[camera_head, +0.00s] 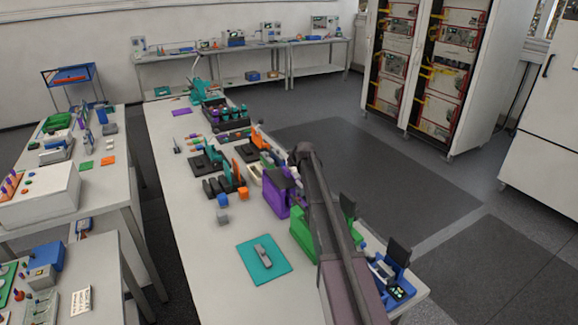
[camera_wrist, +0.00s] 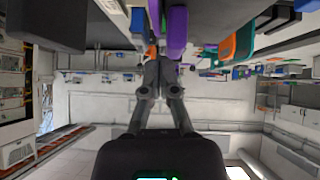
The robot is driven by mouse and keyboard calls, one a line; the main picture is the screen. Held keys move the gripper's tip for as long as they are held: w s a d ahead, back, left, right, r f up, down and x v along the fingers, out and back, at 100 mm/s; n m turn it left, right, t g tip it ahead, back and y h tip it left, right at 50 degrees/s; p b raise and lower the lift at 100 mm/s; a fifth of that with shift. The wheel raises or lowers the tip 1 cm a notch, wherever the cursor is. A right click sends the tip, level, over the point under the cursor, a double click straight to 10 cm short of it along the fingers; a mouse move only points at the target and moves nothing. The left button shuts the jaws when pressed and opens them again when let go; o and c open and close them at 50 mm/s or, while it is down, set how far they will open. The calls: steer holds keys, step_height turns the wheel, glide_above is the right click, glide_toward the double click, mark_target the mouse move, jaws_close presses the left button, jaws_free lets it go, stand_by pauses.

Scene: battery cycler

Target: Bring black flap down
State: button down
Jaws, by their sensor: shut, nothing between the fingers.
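Two black flaps stand up at the right edge of the bench in the head view. One black flap (camera_head: 398,252) rises steeply from a blue device (camera_head: 382,271). The other, smaller black flap (camera_head: 348,207) is by a green holder (camera_head: 303,237), partly behind my arm. In the wrist view, which looks upside down, my gripper (camera_wrist: 158,62) is shut and empty, with a purple part (camera_wrist: 177,30) close beside its tips. A large dark block (camera_wrist: 45,24) fills the upper left; I cannot tell whether it is a flap. My gripper cannot be made out in the head view.
My arm crosses the right side of the white bench (camera_head: 190,245). A purple holder (camera_head: 274,196) stands left of it. A teal mat (camera_head: 263,260) with a grey part lies on the bench. Tall cabinets (camera_head: 430,70) stand back right. The front left of the bench is clear.

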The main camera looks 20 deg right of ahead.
steer(key=shift+a+f, duration=0.1)
steer(key=shift+f, duration=0.1)
stand_by(0.6)
steer(key=shift+r, duration=0.15)
steer(key=w+r+p+v, duration=0.1)
steer(key=w+p+v, duration=0.1)
steer(key=p+v, duration=0.8)
steer(key=v, duration=0.3)
steer(key=shift+r+p, duration=0.25)
steer(key=shift+p, duration=0.15)
steer(key=shift+w, duration=0.1)
steer(key=s+a+f+m+g, duration=0.1)
steer(key=s+a+f+g, duration=0.2)
steer(key=s, duration=0.9)
steer(key=s+a+f+m+g+h, duration=0.15)
steer(key=s+a, duration=0.35)
steer(key=s, duration=0.8)
steer(key=s+a+f+m+g, duration=0.1)
steer(key=s+a+g, duration=0.25)
steer(key=s, duration=0.85)
step_height(320, 180, down, 10)
steer(key=s+b, duration=0.3)
steer(key=b, duration=0.7)
steer(key=shift+g, duration=0.4)
